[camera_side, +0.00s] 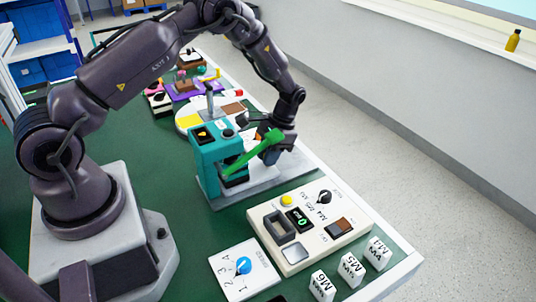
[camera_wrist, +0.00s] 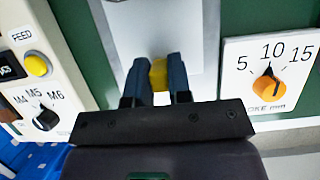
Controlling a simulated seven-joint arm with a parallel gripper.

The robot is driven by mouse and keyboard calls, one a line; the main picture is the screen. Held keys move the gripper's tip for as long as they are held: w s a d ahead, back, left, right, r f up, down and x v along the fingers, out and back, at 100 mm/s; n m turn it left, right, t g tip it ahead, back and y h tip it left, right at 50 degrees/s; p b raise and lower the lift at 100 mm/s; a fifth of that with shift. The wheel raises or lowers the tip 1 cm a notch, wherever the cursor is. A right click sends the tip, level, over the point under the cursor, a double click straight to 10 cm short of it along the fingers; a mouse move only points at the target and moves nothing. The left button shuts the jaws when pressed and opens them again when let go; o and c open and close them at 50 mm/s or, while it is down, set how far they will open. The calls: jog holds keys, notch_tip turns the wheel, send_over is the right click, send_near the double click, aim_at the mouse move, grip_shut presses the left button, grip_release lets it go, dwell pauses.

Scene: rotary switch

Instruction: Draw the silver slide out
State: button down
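In the wrist view a pale silver-grey plate (camera_wrist: 130,35), seemingly the slide, runs from the top down under my fingers. A small yellow block (camera_wrist: 158,75) sits between my two dark fingertips. It fills the gap, and my gripper (camera_wrist: 159,72) appears shut on it. In the side view my gripper (camera_side: 268,152) is low over the right part of a grey base plate (camera_side: 232,193), just right of a teal press frame (camera_side: 204,160) with a green lever (camera_side: 250,151). The yellow block and the slide's inner end are hidden there.
A cream control panel (camera_side: 262,223) with knobs and buttons stands in front. Beside it are a white dial plate (camera_side: 232,284) with a blue knob and several white labelled blocks (camera_side: 350,270). An orange-knob dial (camera_wrist: 268,85) is right in the wrist view. Other devices stand behind the press.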

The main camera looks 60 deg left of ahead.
jog(key=w, duration=0.8)
jog(key=shift+w, duration=1.25)
jog(key=shift+r, duration=0.1)
jog(key=c, duration=1)
grip_release()
jog(key=shift+c, duration=0.2)
